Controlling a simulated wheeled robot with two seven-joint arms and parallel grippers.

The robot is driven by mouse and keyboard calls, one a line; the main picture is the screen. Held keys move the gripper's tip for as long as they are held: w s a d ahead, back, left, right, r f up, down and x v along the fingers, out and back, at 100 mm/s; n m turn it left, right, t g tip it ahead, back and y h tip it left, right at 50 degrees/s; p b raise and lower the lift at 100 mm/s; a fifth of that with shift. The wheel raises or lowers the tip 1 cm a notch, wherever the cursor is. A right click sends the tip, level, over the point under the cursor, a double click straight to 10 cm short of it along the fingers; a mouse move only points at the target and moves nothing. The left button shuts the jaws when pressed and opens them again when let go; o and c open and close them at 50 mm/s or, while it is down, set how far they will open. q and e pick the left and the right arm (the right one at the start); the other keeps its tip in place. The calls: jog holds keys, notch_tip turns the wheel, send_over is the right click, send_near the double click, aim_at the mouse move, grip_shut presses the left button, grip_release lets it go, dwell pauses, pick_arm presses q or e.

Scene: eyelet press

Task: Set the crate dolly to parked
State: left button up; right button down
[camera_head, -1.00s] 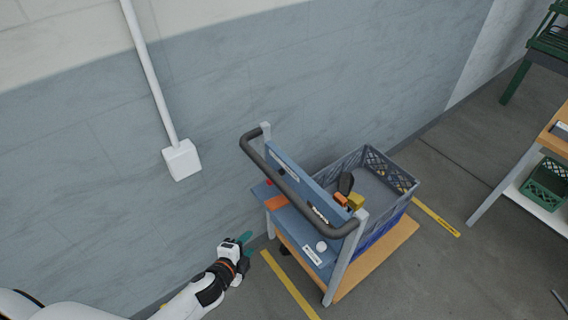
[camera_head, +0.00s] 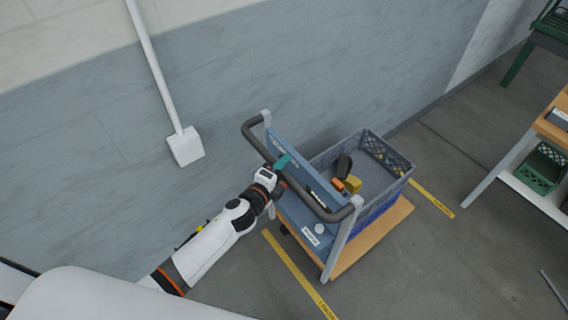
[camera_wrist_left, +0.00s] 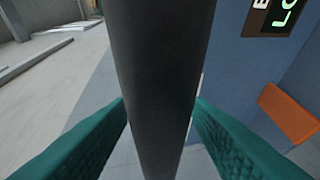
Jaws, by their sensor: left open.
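The crate dolly (camera_head: 372,242) has a wooden deck, grey posts and a dark curved handle bar (camera_head: 322,211). Its blue panel (camera_head: 290,148) carries a white knob (camera_head: 320,228) and a white label (camera_head: 311,237), too small to read. My left gripper (camera_head: 282,162) is at the handle's left part. In the left wrist view, the dark bar (camera_wrist_left: 160,60) runs between its open teal fingers, with no clear grip on it. An orange part (camera_wrist_left: 290,112) and a partly cut-off dark sign with lit letters (camera_wrist_left: 272,15) show on the blue surface. My right gripper is out of view.
A grey-blue crate (camera_head: 400,172) on the dolly holds yellow, orange and black items. Yellow floor tape (camera_head: 290,265) lies in front, with more tape (camera_head: 432,198) behind. The wall (camera_head: 100,170) is at left, and a table (camera_head: 500,165) is at right.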

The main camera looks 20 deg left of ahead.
pick_arm(q)
jog(key=shift+w+d+f, duration=0.15)
jog(key=shift+w+d, duration=0.05)
jog(key=shift+w, duration=0.5)
grip_shut()
jog(key=shift+w+d, duration=0.1)
